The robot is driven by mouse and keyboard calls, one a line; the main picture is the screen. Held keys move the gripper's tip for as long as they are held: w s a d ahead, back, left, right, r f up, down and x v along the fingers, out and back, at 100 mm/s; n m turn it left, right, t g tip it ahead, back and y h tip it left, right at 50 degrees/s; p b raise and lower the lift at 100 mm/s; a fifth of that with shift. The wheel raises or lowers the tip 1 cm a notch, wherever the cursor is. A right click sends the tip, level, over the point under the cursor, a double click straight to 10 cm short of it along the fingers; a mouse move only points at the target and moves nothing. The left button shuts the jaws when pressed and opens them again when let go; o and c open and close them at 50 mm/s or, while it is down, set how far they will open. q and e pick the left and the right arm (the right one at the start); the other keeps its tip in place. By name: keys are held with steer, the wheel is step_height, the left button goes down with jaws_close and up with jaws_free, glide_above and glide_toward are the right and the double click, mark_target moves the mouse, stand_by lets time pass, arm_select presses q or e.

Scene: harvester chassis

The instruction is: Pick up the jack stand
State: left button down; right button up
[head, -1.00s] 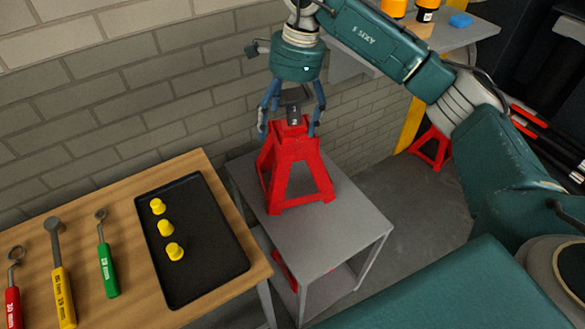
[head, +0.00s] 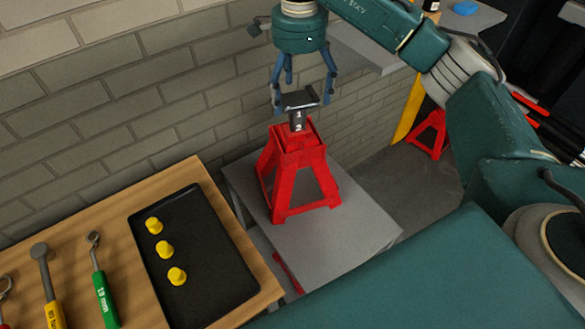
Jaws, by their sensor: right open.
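The red jack stand (head: 301,177) stands upright on a small grey metal table (head: 345,235). Its dark saddle and post (head: 298,108), marked with numbers, stick up from the top. My right gripper (head: 303,108) hangs from above with its blue fingers spread and empty. The fingertips are around the level of the saddle, apart from it as far as I can see; the exact depth gap cannot be told. My left gripper does not show.
A brick wall (head: 130,90) is close behind. Another red stand (head: 429,133) is on the floor at right, near a shelf (head: 477,30).

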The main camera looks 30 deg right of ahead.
mark_target(300, 104)
steer(key=f, duration=0.1)
steer(key=s+f, duration=0.1)
steer(key=f, duration=0.1)
steer(key=shift+f+p, duration=0.15)
steer(key=shift+p, duration=0.15)
steer(key=shift+f, duration=0.2)
steer(key=f, duration=0.1)
steer(key=f+p, duration=0.1)
steer(key=f, duration=0.1)
steer(key=f+p, duration=0.1)
steer(key=f, duration=0.1)
steer(key=shift+w+d+f, duration=0.15)
steer(key=shift+w+d, duration=0.05)
steer(key=shift+w, duration=0.2)
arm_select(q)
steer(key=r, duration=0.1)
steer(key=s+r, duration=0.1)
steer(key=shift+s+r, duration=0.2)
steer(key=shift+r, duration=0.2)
arm_select(e)
steer(key=shift+c, duration=0.3)
